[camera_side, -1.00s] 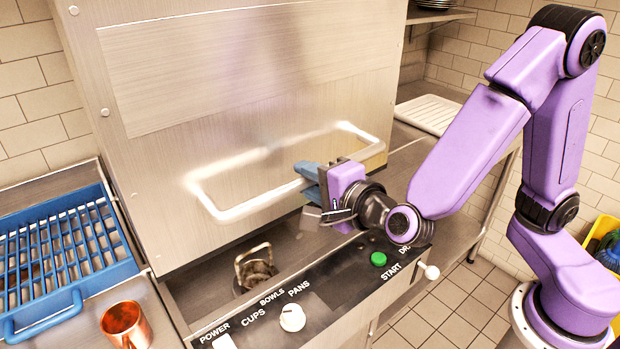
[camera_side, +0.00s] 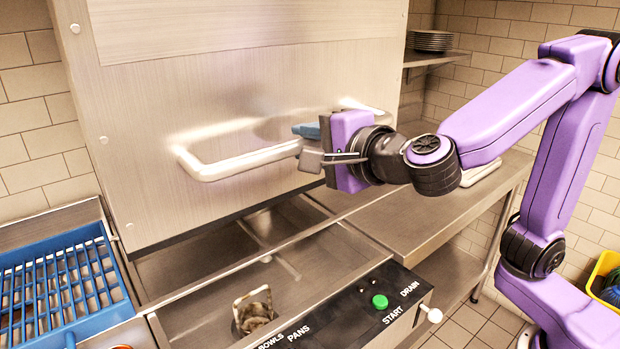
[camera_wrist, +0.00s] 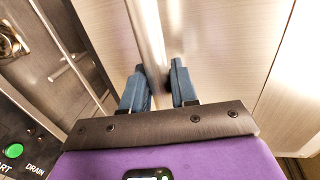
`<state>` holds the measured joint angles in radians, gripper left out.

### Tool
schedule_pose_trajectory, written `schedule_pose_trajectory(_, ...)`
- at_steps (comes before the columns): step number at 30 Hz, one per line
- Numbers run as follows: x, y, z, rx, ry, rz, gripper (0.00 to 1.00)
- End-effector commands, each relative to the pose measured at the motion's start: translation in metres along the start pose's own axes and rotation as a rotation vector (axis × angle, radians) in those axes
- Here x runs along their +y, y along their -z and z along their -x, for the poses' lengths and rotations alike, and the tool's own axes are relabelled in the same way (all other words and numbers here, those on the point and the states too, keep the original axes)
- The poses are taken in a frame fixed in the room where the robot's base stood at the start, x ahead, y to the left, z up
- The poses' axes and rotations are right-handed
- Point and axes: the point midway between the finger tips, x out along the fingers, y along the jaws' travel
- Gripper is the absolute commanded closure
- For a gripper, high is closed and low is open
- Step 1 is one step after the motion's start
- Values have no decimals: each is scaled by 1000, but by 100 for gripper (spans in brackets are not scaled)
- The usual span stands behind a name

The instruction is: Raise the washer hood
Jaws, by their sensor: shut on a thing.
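The washer hood (camera_side: 240,70) is a large brushed-steel box with a pale tubular handle (camera_side: 232,164) across its front. Its lower edge stands above the washer's steel basin (camera_side: 200,280), leaving a gap between them. My gripper (camera_side: 312,145) is at the right part of the handle, with its blue fingers around the bar. In the wrist view my gripper (camera_wrist: 160,88) has one finger on each side of the handle (camera_wrist: 150,45). The stretch of bar at the fingers is partly hidden in the side view.
The control panel (camera_side: 355,310) with a green button (camera_side: 380,301) and a white knob (camera_side: 431,313) lies below. A blue rack (camera_side: 60,285) stands at the left. A steel counter (camera_side: 420,225) is at the right, under a shelf with stacked plates (camera_side: 432,41).

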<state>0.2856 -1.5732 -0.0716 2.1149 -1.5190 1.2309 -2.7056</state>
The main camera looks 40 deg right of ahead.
Motion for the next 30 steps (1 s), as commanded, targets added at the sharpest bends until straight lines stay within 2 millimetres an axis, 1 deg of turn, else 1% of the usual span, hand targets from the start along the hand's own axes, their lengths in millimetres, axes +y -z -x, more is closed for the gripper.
schedule_pose_trajectory(1, -12, 0, 2, 0, 6, -11, 100)
schedule_pose_trajectory(3, -22, 0, 4, 1, 5, -8, 100)
schedule_pose_trajectory(6, -34, 0, 6, 0, 5, -6, 100)
schedule_pose_trajectory(9, -40, 1, 8, 2, 4, -4, 100)
schedule_pose_trajectory(13, -44, 1, 8, 2, 2, -3, 100)
schedule_pose_trajectory(22, -44, 0, 8, 2, 2, -2, 100)
schedule_pose_trajectory(23, -43, 0, 8, 2, 2, -1, 62)
schedule_pose_trajectory(24, -43, 0, 8, 2, 2, -1, 55)
schedule_pose_trajectory(30, -43, 0, 8, 1, 1, 0, 55)
